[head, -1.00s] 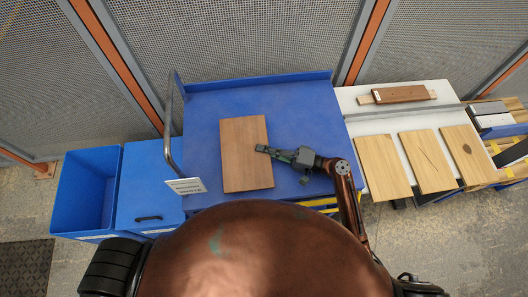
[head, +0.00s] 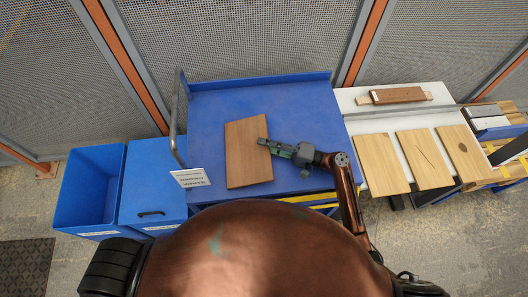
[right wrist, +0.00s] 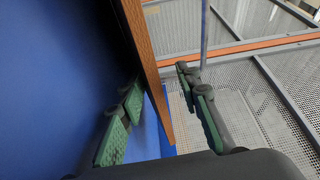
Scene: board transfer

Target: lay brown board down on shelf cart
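The brown board (head: 245,155) is over the blue shelf cart (head: 305,105), left of its middle in the head view. Its outline looks slightly skewed, and I cannot tell whether it lies fully flat. In the right wrist view the board's long edge (right wrist: 148,60) runs between my fingers, with the blue cart surface (right wrist: 50,80) to the left. My right gripper (head: 265,146) is at the board's right edge. It also shows in the right wrist view (right wrist: 158,83), open, with one finger close to the board and the other clearly apart from it. My left gripper is out of view.
A metal handle and a white sign (head: 190,177) stand at the cart's left edge. Blue bins (head: 85,190) are further left. A white table (head: 430,95) with several light boards is at the right. A mesh fence (head: 240,40) closes the back. The cart's right part is bare.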

